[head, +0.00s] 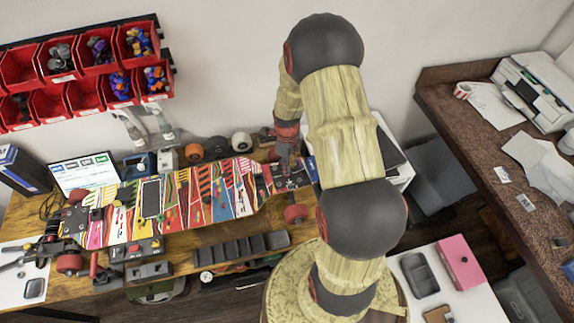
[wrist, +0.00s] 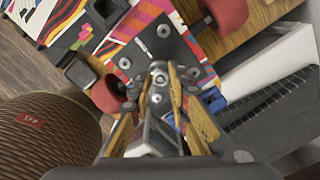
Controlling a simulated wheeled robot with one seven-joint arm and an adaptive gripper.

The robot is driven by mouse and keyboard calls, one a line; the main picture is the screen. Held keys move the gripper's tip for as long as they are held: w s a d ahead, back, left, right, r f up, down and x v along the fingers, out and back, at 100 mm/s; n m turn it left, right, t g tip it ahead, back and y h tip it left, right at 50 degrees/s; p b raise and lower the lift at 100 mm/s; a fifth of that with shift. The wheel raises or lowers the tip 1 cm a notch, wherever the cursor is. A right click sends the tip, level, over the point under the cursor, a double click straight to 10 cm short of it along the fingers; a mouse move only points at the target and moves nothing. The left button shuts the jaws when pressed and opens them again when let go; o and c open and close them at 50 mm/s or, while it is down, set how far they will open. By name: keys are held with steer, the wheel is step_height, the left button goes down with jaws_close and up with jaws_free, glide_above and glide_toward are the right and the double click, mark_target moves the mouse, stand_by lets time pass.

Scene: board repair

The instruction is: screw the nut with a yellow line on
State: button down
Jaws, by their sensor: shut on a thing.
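The skateboard deck (head: 207,194) lies across the wooden workbench with its colourful striped face up. At its right end is a dark truck plate (head: 292,177), which also shows in the wrist view (wrist: 142,48) with several grey round fasteners on it. My gripper (head: 286,166) reaches down over this end. In the wrist view its two fingertips (wrist: 160,90) are close together around a small grey nut (wrist: 158,74). The nut is mostly between the fingers. I cannot make out a yellow line on it, nor whether it is on a bolt.
Red wheels stick out at the truck's sides, one in the head view (head: 295,214) and one at the top of the wrist view (wrist: 226,12). A dark compartment tray (head: 242,248) lies in front of the deck. Red bins (head: 84,97) hang on the wall. A brown side table (head: 505,175) stands right.

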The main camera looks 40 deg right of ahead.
steer(key=m, duration=0.5)
steer(key=shift+m, duration=0.3)
steer(key=c, duration=1.6)
jaws_free()
steer(key=shift+c, duration=0.4)
steer(key=shift+c, duration=1.4)
steer(key=n, duration=0.5)
steer(key=shift+n, duration=0.4)
